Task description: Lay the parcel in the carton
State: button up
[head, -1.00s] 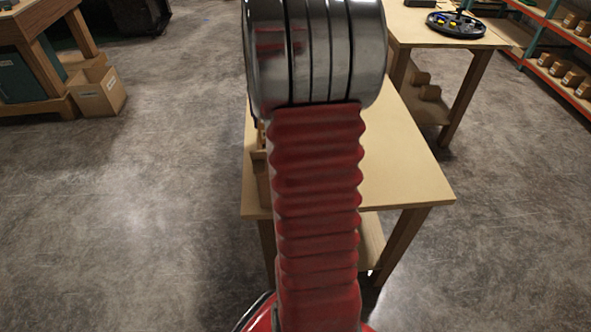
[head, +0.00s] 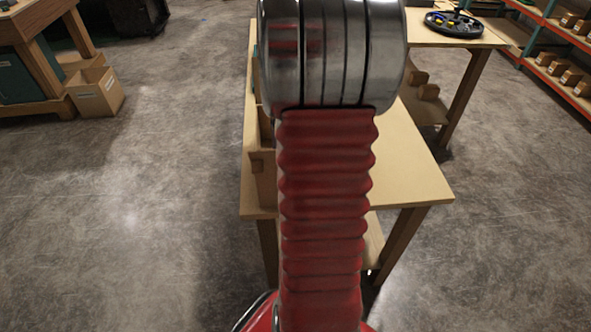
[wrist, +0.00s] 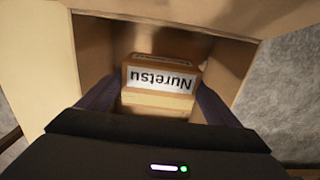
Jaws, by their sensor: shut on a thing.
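The parcel (wrist: 158,80) is a small brown box with a white label reading "Nuretsu", upside down in the wrist view. My gripper (wrist: 157,98) is shut on it, with a dark finger on each side. The carton (wrist: 85,45) is open, and its tan walls and flaps surround the parcel in the wrist view. The parcel is over or within its opening; I cannot tell if it touches the bottom. In the head view a narrow part of the carton (head: 263,178) shows left of my arm, which hides the gripper and parcel.
The carton stands on a wooden table (head: 415,180) whose right part is bare. Another table (head: 440,38) behind holds a round black tray (head: 455,24). Shelves with boxes stand at the right. A box (head: 97,92) sits on the floor at left.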

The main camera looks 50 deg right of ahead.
jog(key=shift+f, duration=1.9)
jog(key=shift+f, duration=1.85)
jog(key=shift+f, duration=0.1)
jog(key=o, duration=1.3)
jog(key=shift+o, duration=0.2)
notch_tip(320, 180, up, 12)
jog(key=shift+r, duration=0.15)
